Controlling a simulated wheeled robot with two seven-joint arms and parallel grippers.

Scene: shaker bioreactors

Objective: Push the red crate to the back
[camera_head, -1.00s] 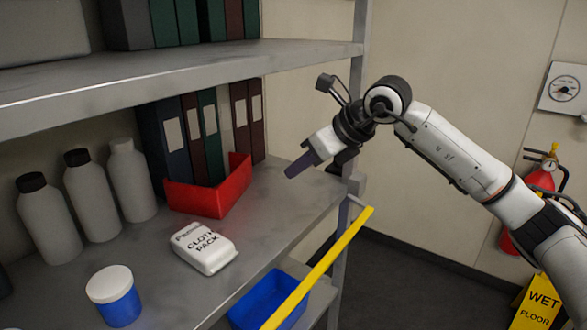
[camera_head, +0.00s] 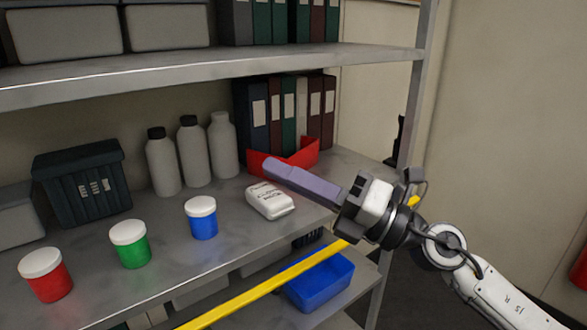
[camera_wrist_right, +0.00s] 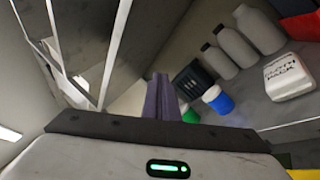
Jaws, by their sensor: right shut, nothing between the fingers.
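The red crate (camera_head: 303,154) stands on the middle shelf, right in front of the binders. Its near side is partly hidden by my right gripper in the head view. A red piece of it also shows at the top right corner of the right wrist view (camera_wrist_right: 303,27). My right gripper (camera_head: 267,166) is shut and empty, and its long purple fingers point left. In the head view they overlap the crate's front left; I cannot tell whether they touch it. In the wrist view the crate lies off to the right of the fingers. My left gripper is not in view.
A white cloth pack (camera_head: 270,200) lies on the middle shelf (camera_head: 180,225), below the fingertips. Blue (camera_head: 202,218), green (camera_head: 130,244) and red (camera_head: 46,275) jars line the front. Grey bottles (camera_head: 193,152) stand behind. A yellow bar (camera_head: 265,287) crosses the shelf front; a shelf post (camera_head: 412,110) is at right.

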